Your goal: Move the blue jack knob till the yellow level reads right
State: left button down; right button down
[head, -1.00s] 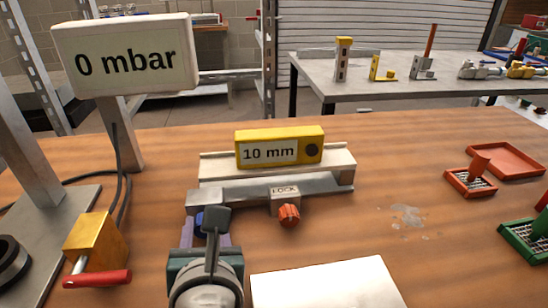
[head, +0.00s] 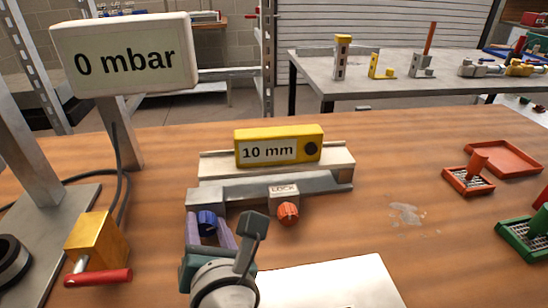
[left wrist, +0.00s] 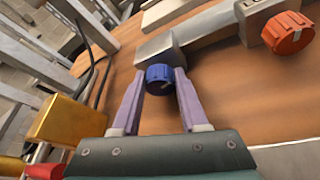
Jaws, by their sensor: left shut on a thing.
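The yellow level (head: 280,147) sits on a pale metal bar (head: 335,165) and its display reads 10 mm. The blue jack knob (head: 207,220) is at the left front end of the grey jack base below it. My left gripper (head: 209,226) reaches in from the front, with its purple fingers on either side of the blue knob, shut on it. The left wrist view also shows the blue knob (left wrist: 158,80) between the two fingertips, its front face uncovered. My right gripper is not in view.
An orange lock knob (head: 288,213) under a LOCK label is right of the blue knob. A white plate (head: 325,285) lies in front. A yellow block with a red handle (head: 97,245) and a 0 mbar display (head: 125,58) stand left. Red trays (head: 505,160) are right.

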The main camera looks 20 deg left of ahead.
pick_arm(q)
jog(key=shift+c, duration=2.2)
grip_release()
jog(key=p+v, duration=0.2)
jog(key=v, duration=0.8)
